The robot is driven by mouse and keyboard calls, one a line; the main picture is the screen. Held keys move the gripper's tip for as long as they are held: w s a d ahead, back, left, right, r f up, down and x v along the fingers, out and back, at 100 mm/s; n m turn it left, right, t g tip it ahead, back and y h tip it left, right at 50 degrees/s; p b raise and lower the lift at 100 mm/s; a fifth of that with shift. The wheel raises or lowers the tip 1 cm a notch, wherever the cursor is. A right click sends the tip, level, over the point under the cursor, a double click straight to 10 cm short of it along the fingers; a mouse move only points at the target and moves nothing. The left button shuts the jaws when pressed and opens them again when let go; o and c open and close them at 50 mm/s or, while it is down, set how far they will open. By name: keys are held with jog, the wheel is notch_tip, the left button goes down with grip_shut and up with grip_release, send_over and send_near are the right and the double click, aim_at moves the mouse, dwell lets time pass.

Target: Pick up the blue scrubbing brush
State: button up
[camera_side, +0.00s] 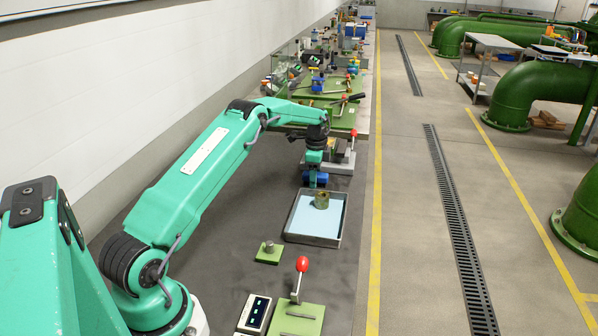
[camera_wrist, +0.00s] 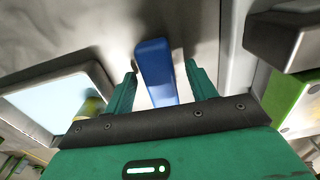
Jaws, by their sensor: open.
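The blue scrubbing brush (camera_wrist: 154,66) lies between the two fingers of my gripper (camera_wrist: 162,86) in the wrist view. The fingers are open, with a gap on each side of the brush, and its near end reaches toward the palm. In the side view the blue brush (camera_side: 307,178) shows at the tip of my gripper (camera_side: 314,173), just beyond the tray, partly hidden by the fingers. I cannot tell how far the fingertips are above the bench.
A metal tray (camera_side: 291,233) with light-blue liquid and a cylindrical part (camera_side: 322,200) stands nearer than the brush. A green block (camera_side: 268,254) and a red-knobbed clamp (camera_side: 302,266) lie closer to my base. Cluttered fixtures fill the bench behind.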

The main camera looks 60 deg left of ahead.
jog(key=shift+f, duration=0.25)
dwell(0.4)
jog(key=c, duration=1.1)
jog(key=shift+o, duration=0.2)
jog(key=shift+r, duration=0.2)
jog(key=shift+r, duration=0.5)
jog(key=r, duration=0.3)
jog(key=shift+d+r, duration=0.3)
jog(key=d+r, duration=0.6)
jog(key=d, duration=0.5)
jog(key=shift+s+r, duration=0.3)
jog(key=shift+s, duration=0.05)
